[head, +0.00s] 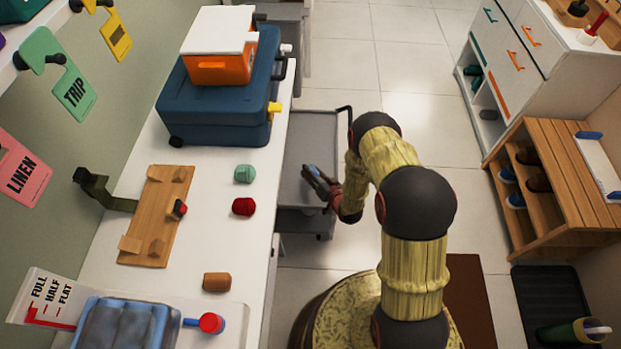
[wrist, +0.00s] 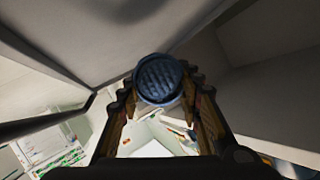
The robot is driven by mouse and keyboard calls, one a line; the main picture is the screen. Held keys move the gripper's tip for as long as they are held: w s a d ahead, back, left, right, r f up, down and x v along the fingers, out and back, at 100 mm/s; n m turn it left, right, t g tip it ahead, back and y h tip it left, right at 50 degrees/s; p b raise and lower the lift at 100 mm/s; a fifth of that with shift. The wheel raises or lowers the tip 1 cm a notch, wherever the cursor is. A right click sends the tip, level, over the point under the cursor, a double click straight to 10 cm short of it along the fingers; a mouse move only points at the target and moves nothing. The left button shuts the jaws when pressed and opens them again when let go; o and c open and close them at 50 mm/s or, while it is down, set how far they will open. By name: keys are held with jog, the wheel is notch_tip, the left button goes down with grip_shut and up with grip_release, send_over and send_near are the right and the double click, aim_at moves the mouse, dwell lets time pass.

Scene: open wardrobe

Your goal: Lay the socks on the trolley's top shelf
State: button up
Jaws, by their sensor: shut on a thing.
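The blue ribbed bundle, which looks like the rolled socks (wrist: 158,72), sits between the two fingers of my gripper (wrist: 158,92) in the wrist view. It also shows in the head view as a small blue-grey shape (head: 313,176). My gripper (head: 324,187) is shut on it, over or beside the grey trolley (head: 309,128). The trolley stands to the right of the white counter, and its grey surface shows around the socks in the head view. I cannot tell the height gap between socks and shelf. My arm hides part of the trolley's right side.
The white counter (head: 135,140) holds a blue case (head: 215,105), a wooden rack (head: 150,235), and green (head: 244,173), red (head: 243,206) and brown (head: 216,282) rolls. A dark trolley handle (head: 345,109) rises near my arm. A wooden shoe rack (head: 560,175) stands right. Tiled floor is open beyond.

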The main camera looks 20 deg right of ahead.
jog(key=shift+w+f+b, duration=0.5)
jog(key=shift+w+f, duration=0.55)
jog(key=shift+f, duration=0.1)
notch_tip(320, 180, down, 4)
jog(key=shift+w+r+b, duration=0.15)
jog(key=shift+r+b, duration=0.1)
jog(key=shift+b, duration=0.5)
jog(key=shift+r, duration=0.1)
jog(key=o, duration=1.1)
